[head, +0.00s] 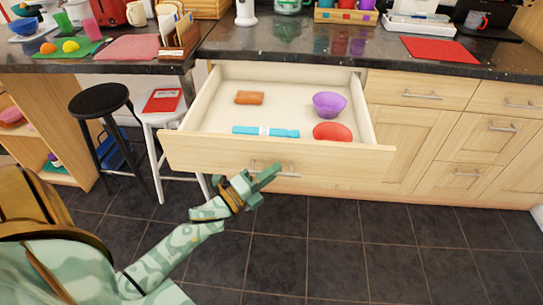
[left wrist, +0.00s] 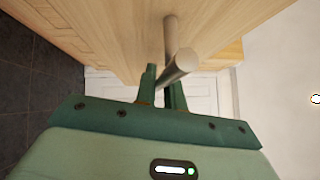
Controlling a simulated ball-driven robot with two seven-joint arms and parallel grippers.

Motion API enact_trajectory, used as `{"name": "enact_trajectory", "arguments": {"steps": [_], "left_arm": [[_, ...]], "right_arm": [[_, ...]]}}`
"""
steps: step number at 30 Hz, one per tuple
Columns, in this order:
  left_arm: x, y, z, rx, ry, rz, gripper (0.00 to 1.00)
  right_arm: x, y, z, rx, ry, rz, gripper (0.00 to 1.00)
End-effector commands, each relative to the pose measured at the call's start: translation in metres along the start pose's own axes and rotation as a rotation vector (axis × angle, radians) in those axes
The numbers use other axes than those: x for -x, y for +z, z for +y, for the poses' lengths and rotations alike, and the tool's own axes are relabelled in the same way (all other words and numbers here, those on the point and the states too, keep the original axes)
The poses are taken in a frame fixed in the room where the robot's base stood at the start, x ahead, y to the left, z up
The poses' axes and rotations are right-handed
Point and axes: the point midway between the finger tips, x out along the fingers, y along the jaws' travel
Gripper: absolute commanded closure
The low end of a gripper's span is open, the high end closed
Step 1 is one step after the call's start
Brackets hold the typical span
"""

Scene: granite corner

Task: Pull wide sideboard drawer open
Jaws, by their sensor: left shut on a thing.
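The wide drawer (head: 350,157) of the sideboard stands far out, with its inside in plain view. Its front carries a metal bar handle (head: 288,174). My left gripper (head: 262,177) is at the drawer front and is shut on the handle. In the left wrist view the handle (left wrist: 180,65) runs between the fingers of the left gripper (left wrist: 162,90), close to the wooden front. Part of the handle is hidden behind the fingers in the head view. My right gripper is not in view.
In the drawer lie an orange-brown block (head: 249,98), a purple bowl (head: 328,104), a red rounded thing (head: 332,131) and a blue tube (head: 266,132). A white stool (head: 150,118) and a black stool (head: 98,99) stand left of the drawer. The tiled floor in front is clear.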

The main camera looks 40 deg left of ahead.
Motion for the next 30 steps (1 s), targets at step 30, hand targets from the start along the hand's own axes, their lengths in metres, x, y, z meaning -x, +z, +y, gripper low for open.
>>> {"name": "enact_trajectory", "arguments": {"steps": [30], "left_arm": [[0.0105, -0.0102, -0.0027, 0.0, 0.0, 0.0, 0.68]], "right_arm": [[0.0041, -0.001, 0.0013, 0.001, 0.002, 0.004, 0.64]]}}
